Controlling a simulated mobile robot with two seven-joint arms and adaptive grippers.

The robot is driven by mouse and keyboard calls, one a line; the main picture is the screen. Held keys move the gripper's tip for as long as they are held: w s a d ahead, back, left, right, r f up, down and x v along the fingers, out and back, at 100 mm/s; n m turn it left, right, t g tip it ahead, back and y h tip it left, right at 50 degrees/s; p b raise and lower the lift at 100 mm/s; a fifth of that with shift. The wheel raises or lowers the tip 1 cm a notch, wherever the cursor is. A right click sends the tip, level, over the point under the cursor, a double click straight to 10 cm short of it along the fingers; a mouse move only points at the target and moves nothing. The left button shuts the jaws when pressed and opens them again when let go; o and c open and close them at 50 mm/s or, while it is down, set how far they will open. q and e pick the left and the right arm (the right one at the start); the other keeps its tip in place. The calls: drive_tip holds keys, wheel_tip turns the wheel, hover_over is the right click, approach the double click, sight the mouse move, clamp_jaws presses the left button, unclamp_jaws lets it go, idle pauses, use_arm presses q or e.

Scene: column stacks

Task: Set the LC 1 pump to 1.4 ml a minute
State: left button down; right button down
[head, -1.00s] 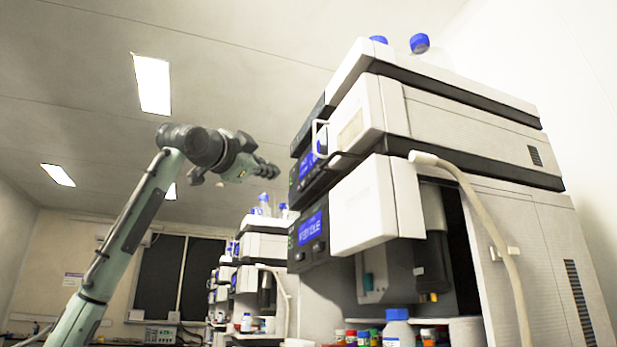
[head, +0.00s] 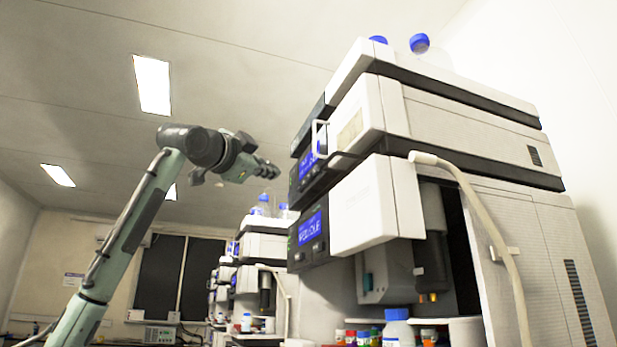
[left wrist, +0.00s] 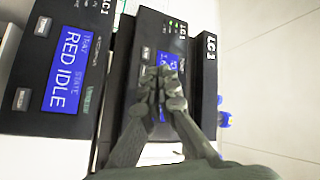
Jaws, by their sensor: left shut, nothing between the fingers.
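The LC 1 stack (head: 440,125) stands on the right in the head view, with dark front panels and blue screens. In the left wrist view, the picture is turned sideways. A black panel (left wrist: 143,55) marked LC 1 has a blue screen (left wrist: 168,62), mostly hidden behind my fingers. My left gripper (left wrist: 165,76) is shut and empty, its fingertips over that screen. I cannot tell whether they touch it. In the head view my left gripper (head: 270,170) is just left of the upper panel (head: 306,170). My right gripper is not in view.
A second LC 1 panel (left wrist: 62,65) reads RED IDLE. A white handle (head: 318,135) juts out near the upper panel. Bottles (head: 397,330) stand below, and blue-capped bottles (head: 419,44) on top. Open air lies left of the stack.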

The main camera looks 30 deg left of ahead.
sight(310, 177)
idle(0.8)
